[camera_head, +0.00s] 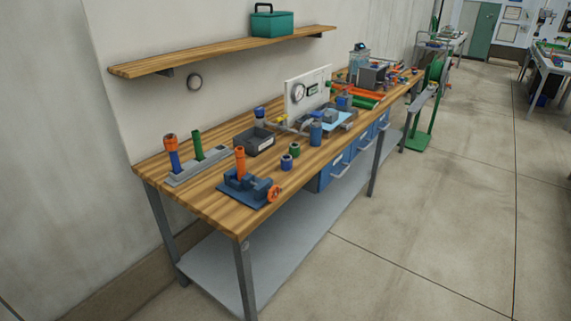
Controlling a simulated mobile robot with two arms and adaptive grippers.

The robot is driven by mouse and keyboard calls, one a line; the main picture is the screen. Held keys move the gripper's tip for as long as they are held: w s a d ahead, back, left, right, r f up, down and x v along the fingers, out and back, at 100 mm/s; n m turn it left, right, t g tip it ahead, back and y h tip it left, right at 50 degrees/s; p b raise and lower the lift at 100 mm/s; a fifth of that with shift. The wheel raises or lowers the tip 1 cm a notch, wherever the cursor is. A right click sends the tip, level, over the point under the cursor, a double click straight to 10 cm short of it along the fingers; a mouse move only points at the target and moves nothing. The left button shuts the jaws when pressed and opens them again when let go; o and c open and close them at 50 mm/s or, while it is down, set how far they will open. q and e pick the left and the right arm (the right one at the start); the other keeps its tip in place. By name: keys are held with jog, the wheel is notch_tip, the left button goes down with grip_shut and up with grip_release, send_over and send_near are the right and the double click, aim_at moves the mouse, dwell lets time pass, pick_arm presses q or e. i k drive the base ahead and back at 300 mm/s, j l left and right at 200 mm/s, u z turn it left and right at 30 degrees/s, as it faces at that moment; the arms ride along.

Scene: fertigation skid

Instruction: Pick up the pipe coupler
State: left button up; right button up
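Neither of my grippers shows in the head view. Several pipe parts stand on the wooden workbench (215,205). A short blue cylinder (287,163) and a short green cylinder (294,149) stand upright near the front edge; both look like couplers, and I cannot tell which is the pipe coupler. A blue vise (245,188) with an orange handwheel (274,193) holds an upright orange pipe (240,164). Behind it, a grey rack (198,166) carries a blue pipe (174,161) with an orange fitting (170,141) on top, and a green pipe (197,145).
A dark open bin (259,141), a blue bottle (316,134) and a gauge panel (305,95) stand farther along the bench. Blue drawers (335,172) hang below. A wall shelf (220,52) holds a green box (272,23). Floor to the right (430,220) is clear.

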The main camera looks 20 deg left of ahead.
aim_at(287, 159)
jog(key=i+j+z, duration=0.2)
jog(key=i+j, duration=0.15)
jog(key=i, duration=0.2)
jog(key=i+j+z, duration=0.2)
jog(key=i+j, duration=0.2)
jog(key=i, duration=0.1)
